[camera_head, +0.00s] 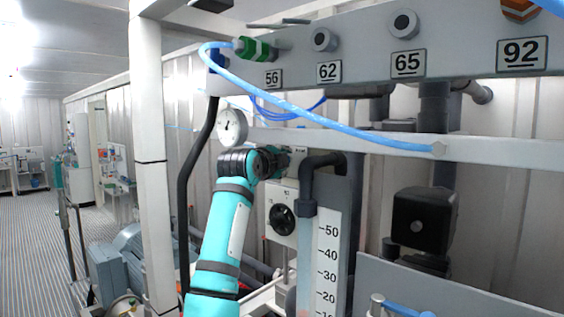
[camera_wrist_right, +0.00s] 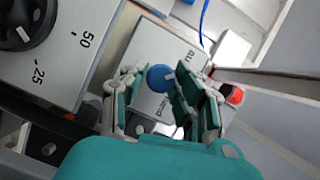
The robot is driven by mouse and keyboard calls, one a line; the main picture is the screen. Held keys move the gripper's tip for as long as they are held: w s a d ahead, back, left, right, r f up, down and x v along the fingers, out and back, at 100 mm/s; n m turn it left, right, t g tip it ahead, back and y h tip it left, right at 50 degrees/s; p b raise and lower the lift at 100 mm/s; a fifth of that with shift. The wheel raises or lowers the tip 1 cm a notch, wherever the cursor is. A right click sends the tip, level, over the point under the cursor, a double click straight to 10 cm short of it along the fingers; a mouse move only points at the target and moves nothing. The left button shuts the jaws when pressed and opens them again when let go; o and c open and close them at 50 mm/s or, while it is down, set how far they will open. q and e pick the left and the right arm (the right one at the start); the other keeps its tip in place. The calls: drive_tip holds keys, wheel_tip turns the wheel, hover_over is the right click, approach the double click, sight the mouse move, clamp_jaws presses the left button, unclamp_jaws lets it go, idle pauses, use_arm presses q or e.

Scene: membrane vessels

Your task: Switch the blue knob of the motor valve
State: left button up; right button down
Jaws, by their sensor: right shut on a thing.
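The blue knob (camera_wrist_right: 160,77) sits on a light grey motor valve panel (camera_wrist_right: 150,52) with small printed lettering on either side of it, in the right wrist view. My right gripper (camera_wrist_right: 157,95) has its green-padded fingers on both sides of the knob and is shut on it. In the head view my teal right arm reaches up to the valve, and its gripper (camera_head: 290,160) is at the top of the valve housing. There the arm and gripper hide the knob. My left gripper is not in view.
A black dial (camera_wrist_right: 25,20) with 25 and 50 marks is beside the panel. A round gauge (camera_head: 232,125), a black pipe (camera_head: 308,195) and a scale (camera_head: 327,265) surround the arm. A blue hose (camera_head: 310,110) and numbered grey beam (camera_head: 370,45) cross above.

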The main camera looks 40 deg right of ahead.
drive_tip(key=c, duration=1)
unclamp_jaws()
drive_tip(key=v, duration=0.7)
drive_tip(key=shift+s+a, duration=0.1)
drive_tip(key=shift+a, duration=0.1)
